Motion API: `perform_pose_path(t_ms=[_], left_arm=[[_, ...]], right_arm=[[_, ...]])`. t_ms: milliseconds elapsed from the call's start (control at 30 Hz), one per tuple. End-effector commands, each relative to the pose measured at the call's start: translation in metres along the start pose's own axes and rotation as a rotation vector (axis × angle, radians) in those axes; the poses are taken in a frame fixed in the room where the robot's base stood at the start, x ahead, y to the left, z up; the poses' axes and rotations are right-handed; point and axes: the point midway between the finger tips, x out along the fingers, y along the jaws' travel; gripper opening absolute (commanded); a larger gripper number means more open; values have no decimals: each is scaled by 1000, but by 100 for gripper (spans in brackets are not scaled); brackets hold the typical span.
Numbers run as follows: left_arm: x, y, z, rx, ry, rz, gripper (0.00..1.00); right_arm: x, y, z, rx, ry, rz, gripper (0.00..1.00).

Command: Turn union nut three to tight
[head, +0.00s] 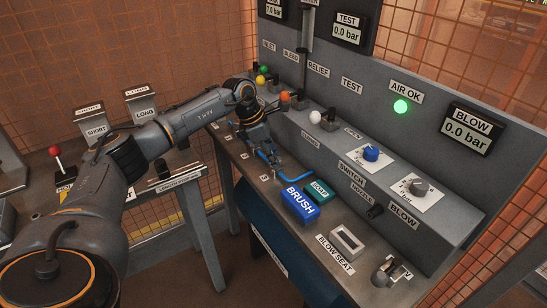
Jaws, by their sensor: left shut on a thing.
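My left gripper (262,146) is above the far part of the bench (325,238), pointing down. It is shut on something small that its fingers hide. A thin bent blue piece (267,156) shows right at the fingertips, and more blue reaches toward the blue brush box. I cannot tell whether the gripper holds this piece or a nut beside it. No union nut can be made out clearly, and the number three cannot be read. My right gripper is not in view.
A blue BRUSH box (300,204), a green box (319,190) and a BLOW SEAT block (347,242) stand on the bench. Behind rises a grey panel (430,205) with coloured valve knobs, a blue knob (371,153) and a lit green lamp (400,107). A side table (180,178) stands left.

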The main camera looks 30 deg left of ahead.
Motion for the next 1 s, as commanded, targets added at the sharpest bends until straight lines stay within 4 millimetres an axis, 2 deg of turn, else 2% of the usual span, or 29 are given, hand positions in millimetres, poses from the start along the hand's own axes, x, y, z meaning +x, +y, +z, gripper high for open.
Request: perform_pose_path(t_ms=[500, 533, 633, 1000], left_arm=[[-1, 1, 0, 20, 0, -5, 0], [-1, 1, 0, 20, 0, -5, 35], [-1, 1, 0, 20, 0, -5, 54], [-5, 1, 0, 17, 0, -5, 54]], right_arm=[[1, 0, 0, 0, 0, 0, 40], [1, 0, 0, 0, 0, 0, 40], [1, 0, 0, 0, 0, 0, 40], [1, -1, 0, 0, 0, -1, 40]])
